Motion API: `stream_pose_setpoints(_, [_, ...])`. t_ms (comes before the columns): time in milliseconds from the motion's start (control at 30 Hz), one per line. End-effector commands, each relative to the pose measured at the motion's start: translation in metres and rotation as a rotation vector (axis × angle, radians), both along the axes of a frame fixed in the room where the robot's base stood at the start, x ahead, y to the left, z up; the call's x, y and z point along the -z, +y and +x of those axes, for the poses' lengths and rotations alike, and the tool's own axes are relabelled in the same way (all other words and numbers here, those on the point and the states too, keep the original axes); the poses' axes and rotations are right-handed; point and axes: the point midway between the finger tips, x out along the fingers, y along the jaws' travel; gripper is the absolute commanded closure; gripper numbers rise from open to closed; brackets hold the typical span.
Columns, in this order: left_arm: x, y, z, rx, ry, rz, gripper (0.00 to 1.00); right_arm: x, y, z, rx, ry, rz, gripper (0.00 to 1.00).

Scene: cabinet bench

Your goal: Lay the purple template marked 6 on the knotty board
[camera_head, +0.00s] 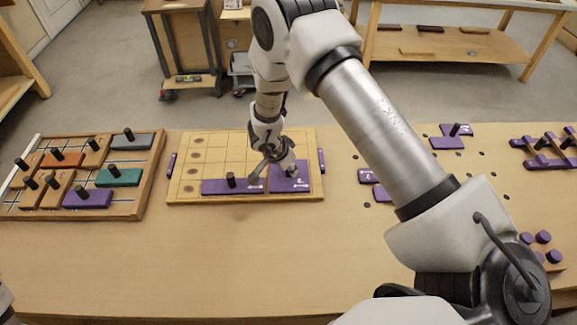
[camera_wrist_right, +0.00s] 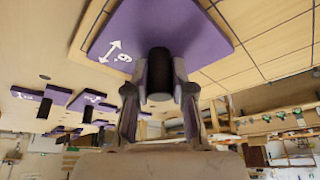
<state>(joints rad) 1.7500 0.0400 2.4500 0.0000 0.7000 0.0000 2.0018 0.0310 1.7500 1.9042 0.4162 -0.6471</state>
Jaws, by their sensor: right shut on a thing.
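The knotty board (camera_head: 215,150), pale wood with grid lines and a column of dark knots, lies at the middle of the bench. My right gripper (camera_head: 279,164) is over its right part, shut on the black knob (camera_wrist_right: 159,80) of a purple template (camera_head: 291,183). In the wrist view this purple template (camera_wrist_right: 185,32) carries a white arrow and a mark that reads as 6. It is over the board's front right corner; I cannot tell whether it touches the wood. Another purple template (camera_head: 214,187) with a black knob lies on the board just to its left.
A wooden tray (camera_head: 147,182) with orange, green, grey, purple and wooden knobbed pieces stands to the left. Other purple pieces (camera_head: 447,143) lie on the right side of the bench, partly behind my arm. Narrow purple strips flank the board. The front bench is clear.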

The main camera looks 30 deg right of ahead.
Motion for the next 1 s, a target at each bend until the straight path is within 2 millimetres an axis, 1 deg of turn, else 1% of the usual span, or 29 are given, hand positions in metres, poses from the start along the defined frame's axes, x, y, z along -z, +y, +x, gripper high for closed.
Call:
stream_pose_setpoints(900, [-0.0051, 0.0000, 0.0000, 0.000, 0.000, 0.000, 0.60, 0.0003, 0.0001, 0.0004, 0.000, -0.001, 0.000, 1.00])
stream_pose_setpoints(933, [-0.0051, 0.0000, 0.0000, 0.000, 0.000, 0.000, 0.60, 0.0003, 0.0001, 0.0004, 0.000, -0.001, 0.000, 0.73])
stream_pose_setpoints(967, [-0.0051, 0.0000, 0.0000, 0.000, 0.000, 0.000, 0.60, 0.0003, 0.0001, 0.0004, 0.000, -0.001, 0.000, 0.63])
stream_pose_setpoints(1000, [-0.0051, 0.0000, 0.0000, 0.000, 0.000, 0.000, 0.60, 0.0003, 0.0000, 0.0003, 0.000, -0.001, 0.000, 0.48])
